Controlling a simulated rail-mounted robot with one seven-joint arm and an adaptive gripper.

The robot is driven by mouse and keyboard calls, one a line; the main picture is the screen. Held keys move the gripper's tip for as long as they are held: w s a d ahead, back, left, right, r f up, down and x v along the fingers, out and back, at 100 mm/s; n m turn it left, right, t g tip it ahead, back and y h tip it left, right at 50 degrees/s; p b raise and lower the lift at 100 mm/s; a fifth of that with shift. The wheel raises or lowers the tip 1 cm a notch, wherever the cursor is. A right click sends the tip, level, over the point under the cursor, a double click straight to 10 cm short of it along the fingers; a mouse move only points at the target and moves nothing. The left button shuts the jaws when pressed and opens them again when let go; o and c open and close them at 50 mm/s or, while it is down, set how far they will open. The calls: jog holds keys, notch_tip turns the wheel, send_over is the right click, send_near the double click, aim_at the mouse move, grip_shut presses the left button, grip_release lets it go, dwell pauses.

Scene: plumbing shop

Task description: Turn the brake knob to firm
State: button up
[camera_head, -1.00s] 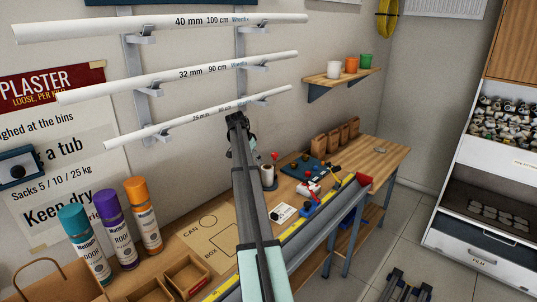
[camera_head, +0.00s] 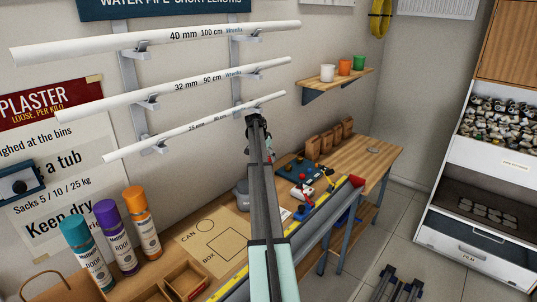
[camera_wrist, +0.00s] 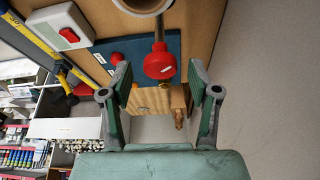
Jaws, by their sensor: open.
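I cannot tell for sure which part is the brake knob. In the wrist view a red rounded piece (camera_wrist: 160,63) with a small white label sits on a slim shaft, close ahead of my gripper and between the lines of its fingers. Behind it is a dark blue board (camera_wrist: 165,43) with smaller red parts (camera_wrist: 117,58); the board also shows on the bench in the head view (camera_head: 299,171). My gripper (camera_wrist: 160,98) has its two fingers wide apart with nothing between them. In the head view my gripper (camera_head: 257,122) is small and seen from behind, above the bench.
A white box with a red switch (camera_wrist: 68,34) and a yellow rule (camera_wrist: 36,35) lie beside the board. A pale round rim (camera_wrist: 143,4) is very near the wrist camera. Pipes (camera_head: 197,118) on wall brackets are close to my gripper. Spray cans (camera_head: 116,236) stand at left.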

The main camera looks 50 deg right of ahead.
jog(key=shift+d+f, duration=0.1)
jog(key=shift+f, duration=0.15)
jog(key=c, duration=1.1)
jog(key=shift+c, duration=0.2)
